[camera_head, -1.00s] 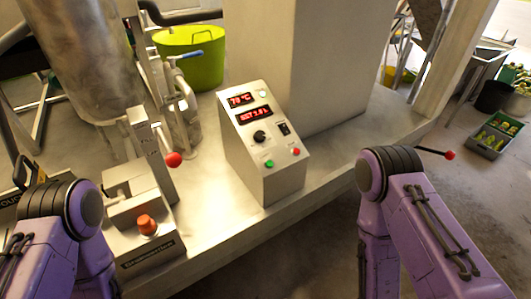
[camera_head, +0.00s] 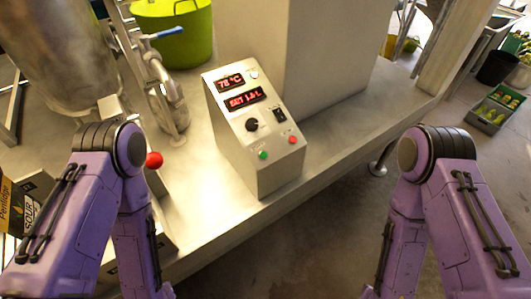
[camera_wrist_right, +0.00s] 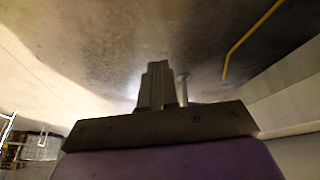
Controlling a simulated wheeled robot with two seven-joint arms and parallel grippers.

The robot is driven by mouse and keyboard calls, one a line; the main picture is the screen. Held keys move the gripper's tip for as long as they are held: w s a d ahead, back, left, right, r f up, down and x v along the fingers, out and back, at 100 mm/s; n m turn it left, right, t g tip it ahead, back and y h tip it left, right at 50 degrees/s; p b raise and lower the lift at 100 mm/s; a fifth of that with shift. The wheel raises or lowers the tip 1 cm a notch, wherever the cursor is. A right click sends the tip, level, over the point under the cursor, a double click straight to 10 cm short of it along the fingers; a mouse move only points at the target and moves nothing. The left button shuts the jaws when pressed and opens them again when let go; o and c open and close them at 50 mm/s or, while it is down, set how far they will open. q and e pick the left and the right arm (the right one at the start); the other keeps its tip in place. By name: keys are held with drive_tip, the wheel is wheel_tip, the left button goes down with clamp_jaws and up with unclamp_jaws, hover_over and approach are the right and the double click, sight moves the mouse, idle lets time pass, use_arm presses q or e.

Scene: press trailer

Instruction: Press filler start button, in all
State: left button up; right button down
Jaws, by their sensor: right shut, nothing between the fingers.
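A metal control box (camera_head: 262,178) stands on the steel worktop in the head view, with its sloped panel facing me. The panel has a green button (camera_head: 263,155), a red button (camera_head: 292,140), a black knob (camera_head: 252,124), a black switch (camera_head: 279,115) and two lit red displays (camera_head: 243,99). A small pale round light or button (camera_head: 253,74) sits near its top. My right gripper (camera_wrist_right: 160,86) shows in the right wrist view, shut and empty, with no button near it. My left gripper is out of view; only purple arm links show in the head view.
A red ball knob (camera_head: 154,160) is beside my left arm, which partly hides the machine there. A steel tank (camera_head: 62,50), a blue-handled valve (camera_head: 170,32) and a green tub (camera_head: 180,30) stand behind. A square column (camera_head: 330,60) rises behind the box. The worktop's front edge (camera_head: 300,188) runs diagonally.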

drive_tip(key=w+a+r+n+t+y+p, duration=0.2)
drive_tip(key=w+a+r+n, duration=0.15)
drive_tip(key=w, duration=0.25)
drive_tip(key=w+a+r+n+t+y+p, duration=0.1)
drive_tip(key=w+a+r+n, duration=0.2)
drive_tip(key=w+a, duration=0.25)
drive_tip(key=n+t+y+p, duration=0.4)
drive_tip(key=n+y, duration=0.2)
drive_tip(key=n, duration=0.5)
approach(263, 155)
drive_tip(key=s+d+f, duration=0.1)
drive_tip(key=d+f, duration=0.3)
drive_tip(key=d, duration=0.3)
drive_tip(key=w+a+r+n+y+p, duration=0.1)
drive_tip(key=w+a+r+n+y, duration=0.2)
drive_tip(key=a+r+n, duration=0.4)
wheel_tip(263, 155, up, 3)
drive_tip(key=shift+r+n+y+p, duration=0.15)
drive_tip(key=shift+n+y+p, duration=0.25)
drive_tip(key=shift+y, duration=0.3)
drive_tip(key=w+a+f+b, duration=0.2)
drive_tip(key=w+f+b, duration=0.1)
drive_tip(key=f+b, duration=0.3)
drive_tip(key=shift+a+f+b, duration=0.2)
drive_tip(key=shift+f+b, duration=0.1)
drive_tip(key=shift+f, duration=0.65)
drive_tip(key=shift+w, duration=0.15)
